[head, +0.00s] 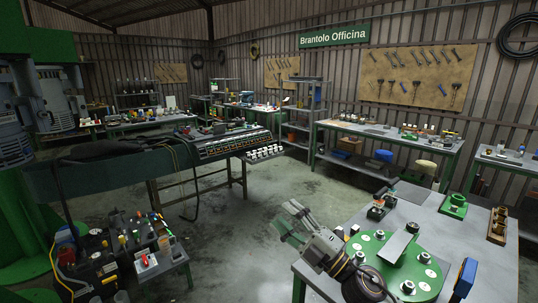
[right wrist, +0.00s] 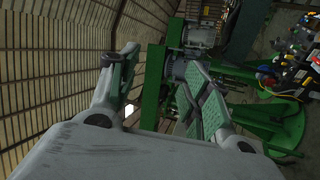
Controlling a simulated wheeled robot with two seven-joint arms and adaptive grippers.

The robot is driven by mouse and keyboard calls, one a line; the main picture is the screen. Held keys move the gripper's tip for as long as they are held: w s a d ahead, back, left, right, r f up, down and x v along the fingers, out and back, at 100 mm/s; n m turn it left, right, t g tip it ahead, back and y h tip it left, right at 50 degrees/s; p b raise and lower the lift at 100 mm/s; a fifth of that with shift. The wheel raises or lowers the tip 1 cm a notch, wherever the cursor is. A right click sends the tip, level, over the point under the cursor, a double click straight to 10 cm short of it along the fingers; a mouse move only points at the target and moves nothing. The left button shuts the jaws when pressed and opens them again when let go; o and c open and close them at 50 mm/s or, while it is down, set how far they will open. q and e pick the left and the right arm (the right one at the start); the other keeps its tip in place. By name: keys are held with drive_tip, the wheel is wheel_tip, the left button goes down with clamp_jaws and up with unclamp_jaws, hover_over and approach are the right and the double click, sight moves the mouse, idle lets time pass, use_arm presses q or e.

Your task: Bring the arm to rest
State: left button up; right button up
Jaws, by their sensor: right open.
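My right gripper (head: 294,228) shows in the head view beside the left edge of the near worktable (head: 464,238), over the floor. In the right wrist view its two fingers (right wrist: 163,85) stand wide apart with nothing between them. The gripper is open and empty, apart from the table and from the things on it. My left gripper is not in view.
A green round plate (head: 378,255) with several metal fittings lies on the near worktable, close behind my right wrist. A blue box (head: 464,278) and a green part (head: 454,206) are also there. A cluttered low bench (head: 165,268) stands at left. Open floor (head: 240,250) lies between.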

drive_tip(key=s+d+f+m+g+h, duration=0.1)
drive_tip(key=s+d+f+m+h, duration=0.1)
drive_tip(key=d+f+m+h, duration=0.75)
drive_tip(key=s+d+f+m+g+h, duration=0.1)
drive_tip(key=s+d+f+m+h, duration=0.1)
drive_tip(key=d+f+m+h, duration=0.75)
drive_tip(key=s+a+f+m+g+y, duration=0.2)
drive_tip(key=s+f+m+g+y, duration=0.15)
drive_tip(key=s+f+g, duration=1)
drive_tip(key=s+d+f+t, duration=0.1)
drive_tip(key=s+f, duration=0.3)
drive_tip(key=f, duration=1.3)
drive_tip(key=s+f+t, duration=0.2)
drive_tip(key=s+f, duration=0.2)
drive_tip(key=f, duration=1.3)
drive_tip(key=s+d+f, duration=0.2)
drive_tip(key=s+f, duration=0.8)
drive_tip(key=s, duration=0.1)
drive_tip(key=s+d+f+g+h, duration=0.1)
drive_tip(key=s+d+f, duration=0.2)
drive_tip(key=s+f, duration=0.7)
drive_tip(key=shift+s, duration=0.6)
